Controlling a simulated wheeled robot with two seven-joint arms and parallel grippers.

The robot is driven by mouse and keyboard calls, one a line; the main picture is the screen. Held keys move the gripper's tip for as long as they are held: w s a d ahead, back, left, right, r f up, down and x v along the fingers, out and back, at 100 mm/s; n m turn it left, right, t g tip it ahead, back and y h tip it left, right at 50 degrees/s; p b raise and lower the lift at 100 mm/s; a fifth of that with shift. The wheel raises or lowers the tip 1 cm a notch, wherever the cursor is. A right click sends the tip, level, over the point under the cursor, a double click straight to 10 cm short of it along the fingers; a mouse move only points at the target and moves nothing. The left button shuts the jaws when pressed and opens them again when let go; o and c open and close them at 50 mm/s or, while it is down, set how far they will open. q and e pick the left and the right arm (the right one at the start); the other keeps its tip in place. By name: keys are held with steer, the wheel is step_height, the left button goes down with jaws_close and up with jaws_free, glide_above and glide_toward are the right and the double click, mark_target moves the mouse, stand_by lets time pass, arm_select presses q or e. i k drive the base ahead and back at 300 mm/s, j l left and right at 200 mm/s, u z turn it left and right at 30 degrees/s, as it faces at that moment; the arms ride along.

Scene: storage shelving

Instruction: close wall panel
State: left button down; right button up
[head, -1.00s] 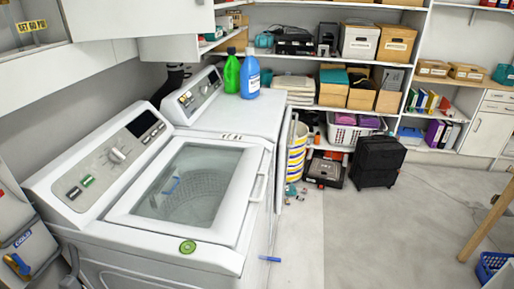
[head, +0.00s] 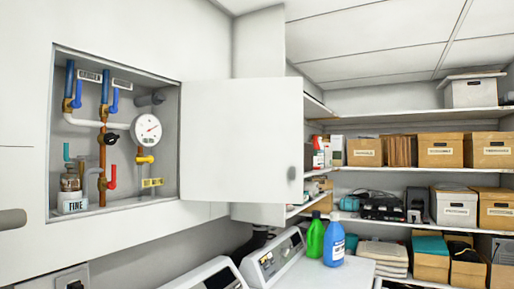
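The wall panel door (head: 243,140) is a flat white door standing open, swung out to the right of a recessed wall box. A small round grey knob (head: 292,173) sits near its right edge. Neither of my grippers shows in the head view.
White shelves (head: 415,113) with cardboard boxes (head: 439,150) run along the right. Below the door are a washer (head: 208,273), a dryer (head: 292,262), a green bottle (head: 315,237) and a blue bottle (head: 334,243). A grey handle (head: 12,219) shows at the left edge.

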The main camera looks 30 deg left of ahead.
mark_target(241, 139)
steer(key=i+l, duration=0.2)
steer(key=l, duration=0.25)
steer(key=i+l+z, duration=0.15)
steer(key=l, duration=0.25)
steer(key=i+l, duration=0.35)
steer(key=i+l+z, duration=0.1)
steer(key=i+l, duration=0.15)
steer(key=l, duration=0.25)
steer(key=i+u, duration=0.15)
steer(key=i, duration=0.4)
steer(key=i+l+u, duration=0.2)
steer(key=i, duration=0.4)
steer(key=i+l+u, duration=0.15)
steer(key=i, duration=0.4)
steer(key=i+u, duration=0.45)
steer(key=i+l+u, duration=0.2)
steer(key=u, duration=0.25)
steer(key=i+l+u, duration=0.25)
steer(key=u, duration=0.15)
steer(key=i+l+u, duration=0.25)
steer(key=l+u, duration=0.2)
steer(key=i+l+u, duration=0.15)
steer(key=u, duration=0.3)
steer(key=i+l+u, duration=0.15)
steer(key=u, duration=0.35)
steer(key=i+l+u, duration=0.1)
steer(key=l+u, duration=0.2)
steer(key=u, duration=0.15)
steer(key=l+u, duration=0.3)
steer(key=u, duration=0.15)
